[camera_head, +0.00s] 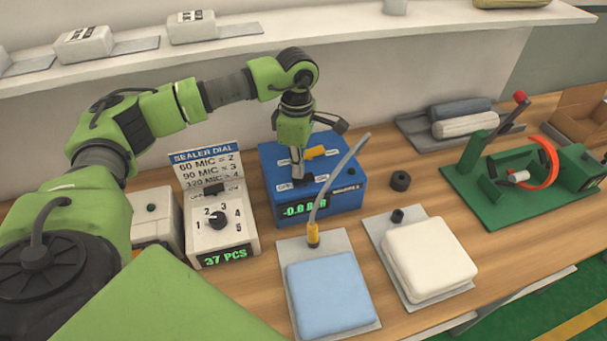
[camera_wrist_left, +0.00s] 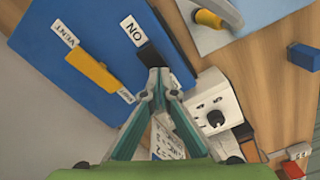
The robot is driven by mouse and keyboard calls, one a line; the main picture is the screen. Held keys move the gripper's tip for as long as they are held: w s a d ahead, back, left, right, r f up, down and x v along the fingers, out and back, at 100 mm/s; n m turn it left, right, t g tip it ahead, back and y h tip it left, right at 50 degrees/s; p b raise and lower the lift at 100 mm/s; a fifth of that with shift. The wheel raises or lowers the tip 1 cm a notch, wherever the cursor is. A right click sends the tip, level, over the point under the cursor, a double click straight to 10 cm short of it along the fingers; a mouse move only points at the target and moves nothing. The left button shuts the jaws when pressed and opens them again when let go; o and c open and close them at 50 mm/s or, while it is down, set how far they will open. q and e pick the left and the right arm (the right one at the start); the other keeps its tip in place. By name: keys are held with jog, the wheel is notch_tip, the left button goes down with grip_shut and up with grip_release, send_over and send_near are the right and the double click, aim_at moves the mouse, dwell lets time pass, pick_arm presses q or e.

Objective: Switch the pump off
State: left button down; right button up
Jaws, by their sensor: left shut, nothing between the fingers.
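The blue pump (camera_head: 345,190) stands on the bench, its green display reading about -0.0 BAR. Its black switch (camera_wrist_left: 150,56) shows in the left wrist view beside a white ON label (camera_wrist_left: 132,30). A yellow lever (camera_wrist_left: 95,72) lies between VENT and another label on the pump top. My left gripper (camera_head: 298,178) is shut and empty, pointing down at the pump's top. In the left wrist view its fingertips (camera_wrist_left: 158,74) are at the switch's edge; I cannot tell if they touch. The fingers hide part of the switch. My right gripper is not in view.
The sealer dial box (camera_head: 240,232) stands left of the pump. A blue pack (camera_head: 330,293) with a hose fitting and a white pack (camera_head: 430,257) lie in front on grey plates.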

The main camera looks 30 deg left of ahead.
aim_at(298, 180)
pick_arm(q)
jog(key=shift+r+p, duration=1.4)
jog(key=shift+r, duration=1.35)
jog(key=shift+f, duration=0.1)
